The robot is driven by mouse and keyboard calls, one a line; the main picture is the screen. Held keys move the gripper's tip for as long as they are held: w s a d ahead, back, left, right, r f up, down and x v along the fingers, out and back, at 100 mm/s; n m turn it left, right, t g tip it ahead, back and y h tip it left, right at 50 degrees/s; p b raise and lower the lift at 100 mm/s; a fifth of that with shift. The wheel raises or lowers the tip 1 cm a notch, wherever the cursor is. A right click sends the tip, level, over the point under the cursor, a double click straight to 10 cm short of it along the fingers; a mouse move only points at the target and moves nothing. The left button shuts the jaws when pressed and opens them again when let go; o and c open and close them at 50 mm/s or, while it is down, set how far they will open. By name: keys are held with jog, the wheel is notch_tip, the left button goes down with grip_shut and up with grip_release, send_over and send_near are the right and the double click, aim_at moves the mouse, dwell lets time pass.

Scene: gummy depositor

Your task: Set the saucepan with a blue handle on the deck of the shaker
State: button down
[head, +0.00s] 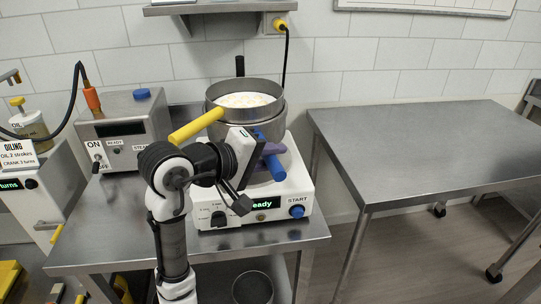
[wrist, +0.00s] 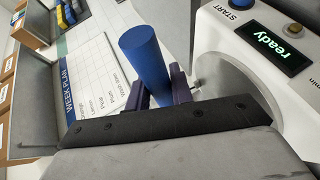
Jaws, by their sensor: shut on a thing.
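My gripper (head: 262,152) has its purple fingers closed around the blue handle (head: 274,168). In the wrist view the blue handle (wrist: 147,62) stands up between the purple fingers (wrist: 162,92). The steel saucepan (head: 271,128) is over the top of the white shaker (head: 296,186), whose display reads "ready". A steel vessel with a yellow handle (head: 196,125) and pale contents (head: 243,100) shows at the same place, apparently stacked with it. My gripper hides the saucepan's underside and most of the deck, so I cannot tell whether it touches the deck.
A steel box machine with an ON label (head: 130,130) stands left of the shaker. A wall shelf (head: 215,7) hangs above. The steel table (head: 430,140) at the right is bare, with a gap before it. A round steel container (head: 252,288) sits below the bench.

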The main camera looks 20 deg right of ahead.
jog(key=shift+r+p, duration=0.25)
jog(key=shift+p, duration=0.45)
notch_tip(320, 180, down, 7)
jog(key=b, duration=0.3)
jog(key=shift+r, duration=0.2)
jog(key=shift+r+p, duration=0.2)
jog(key=shift+p, duration=0.7)
dwell(0.3)
jog(key=shift+f, duration=0.2)
dwell(0.5)
jog(key=c, duration=1.1)
grip_release()
jog(key=shift+c, duration=0.2)
jog(key=shift+f, duration=0.1)
